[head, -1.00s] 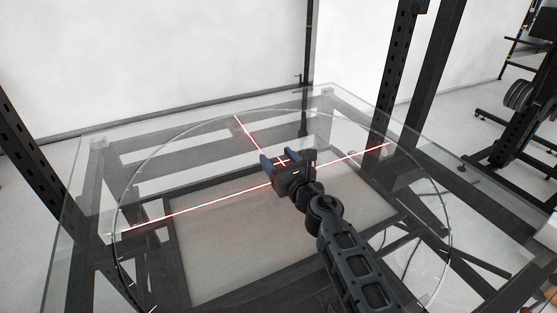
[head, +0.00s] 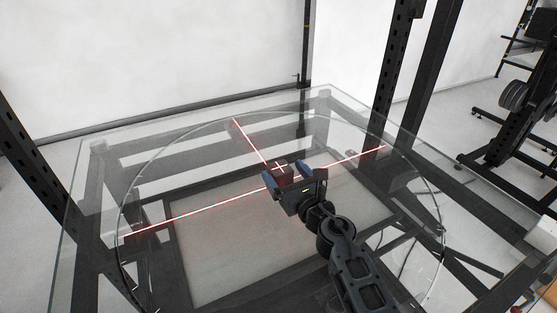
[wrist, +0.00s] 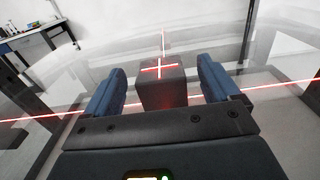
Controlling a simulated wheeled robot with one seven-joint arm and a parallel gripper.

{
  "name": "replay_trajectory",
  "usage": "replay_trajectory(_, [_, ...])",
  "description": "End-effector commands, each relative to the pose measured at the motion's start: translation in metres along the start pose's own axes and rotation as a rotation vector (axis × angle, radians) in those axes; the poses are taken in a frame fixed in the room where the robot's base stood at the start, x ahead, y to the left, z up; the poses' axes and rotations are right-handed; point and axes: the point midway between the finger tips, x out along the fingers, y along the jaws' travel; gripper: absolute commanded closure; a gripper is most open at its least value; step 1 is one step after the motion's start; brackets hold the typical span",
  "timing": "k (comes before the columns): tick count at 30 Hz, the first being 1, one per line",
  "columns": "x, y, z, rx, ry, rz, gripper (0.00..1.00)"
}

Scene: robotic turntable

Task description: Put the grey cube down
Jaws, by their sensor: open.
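The grey cube (wrist: 160,88) stands upright on the round glass turntable (head: 205,265), with a red laser cross on its top. In the head view the cube (head: 283,168) is small and dark, partly hidden by my gripper (head: 289,174). My gripper, also in the wrist view (wrist: 162,75), is open. Its two blue-padded fingers stand left and right of the cube, with a visible gap on each side. The cube's lower part is hidden behind the gripper's palm in the wrist view.
Red laser lines cross the glass, meeting at the cube. The rest of the turntable top looks clear. Dark upright posts (head: 392,75) stand behind the table at the right and at the left edge. A weight rack (head: 515,95) stands on the floor at far right.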

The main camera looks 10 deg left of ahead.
Motion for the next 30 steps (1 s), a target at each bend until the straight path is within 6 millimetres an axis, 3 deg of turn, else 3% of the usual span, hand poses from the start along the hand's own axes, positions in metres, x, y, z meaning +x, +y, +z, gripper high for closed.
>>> replay_trajectory(6, [-0.042, 0.000, 0.002, 0.002, 0.001, -0.002, 0.11])
replay_trajectory(12, [-0.064, 0.000, 0.000, 0.000, 0.000, 0.000, 0.11])
replay_trajectory(30, [-0.070, 0.001, 0.000, 0.000, 0.000, 0.001, 0.11])
